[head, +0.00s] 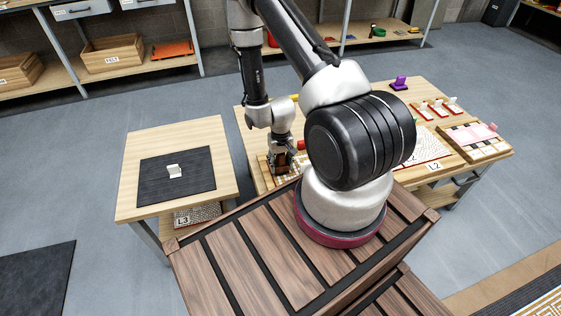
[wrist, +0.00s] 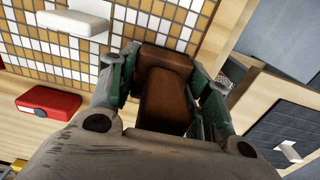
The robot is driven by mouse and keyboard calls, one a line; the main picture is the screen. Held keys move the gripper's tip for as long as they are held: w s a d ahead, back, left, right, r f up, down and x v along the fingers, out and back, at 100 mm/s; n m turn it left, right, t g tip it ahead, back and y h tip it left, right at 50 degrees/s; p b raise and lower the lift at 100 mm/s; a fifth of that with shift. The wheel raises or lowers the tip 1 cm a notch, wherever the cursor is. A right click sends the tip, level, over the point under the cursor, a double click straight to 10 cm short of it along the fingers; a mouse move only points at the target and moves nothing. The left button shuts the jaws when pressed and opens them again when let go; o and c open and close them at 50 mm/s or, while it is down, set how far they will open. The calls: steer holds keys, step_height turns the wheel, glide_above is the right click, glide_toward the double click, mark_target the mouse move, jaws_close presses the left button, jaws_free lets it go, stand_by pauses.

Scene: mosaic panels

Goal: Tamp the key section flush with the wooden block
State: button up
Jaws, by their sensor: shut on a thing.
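My gripper (wrist: 163,95) is shut on the brown wooden block (wrist: 165,58), with a green-padded finger on each side of it. In the head view my gripper (head: 281,153) points down over the work table, and the block (head: 280,165) shows small and dark below it. A tan, brown and white mosaic panel (wrist: 112,20) lies under the block; I cannot tell whether the block touches it. A white handle-like piece (wrist: 72,22) stands over the panel's tiles, left of the block. I cannot tell the key section apart from the other tiles.
A red box (wrist: 48,102) lies beside the panel. A side table with a black mat (head: 150,190) bears a small white piece (head: 174,171). At the right stand a panel labelled L2 (head: 425,147), a pink-topped tray (head: 505,152) and a purple item (head: 399,83).

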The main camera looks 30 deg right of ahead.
steer(key=shift+f, duration=0.7)
stand_by(2.6)
steer(key=shift+r, duration=3.55)
